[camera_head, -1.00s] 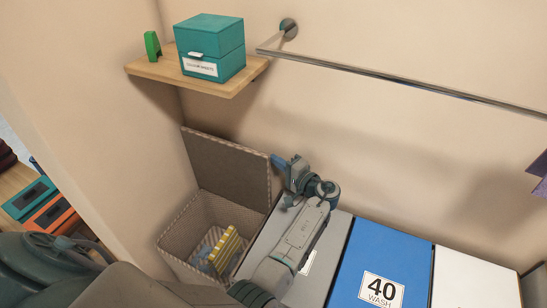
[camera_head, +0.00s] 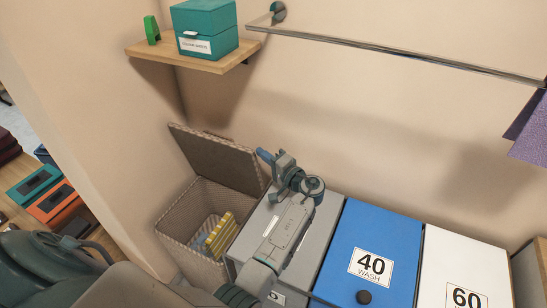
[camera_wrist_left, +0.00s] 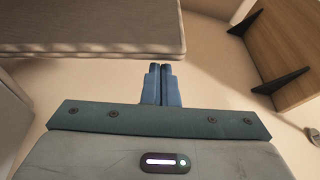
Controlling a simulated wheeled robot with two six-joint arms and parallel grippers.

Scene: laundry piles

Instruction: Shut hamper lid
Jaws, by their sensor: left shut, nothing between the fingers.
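The woven beige hamper (camera_head: 170,222) stands at the lower left with its top open. Its brown lid (camera_head: 215,160) is raised at the back, tilted, and also shows as a patterned panel in the left wrist view (camera_wrist_left: 90,42). My left gripper (camera_head: 265,155) is shut and empty, its blue fingertips at the lid's upper right corner. In the wrist view the shut fingers (camera_wrist_left: 158,82) point toward the wall, just below the panel's edge; I cannot tell if they touch it. My right gripper is not in view.
Grey, blue (camera_head: 365,235) and white (camera_head: 465,270) bins stand right of the hamper. Yellow-striped cloth (camera_head: 222,235) lies inside it. A wooden shelf (camera_head: 150,50) with a teal box (camera_head: 205,35) and a metal rail (camera_head: 400,52) are above. Purple cloth (camera_head: 530,130) hangs at right.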

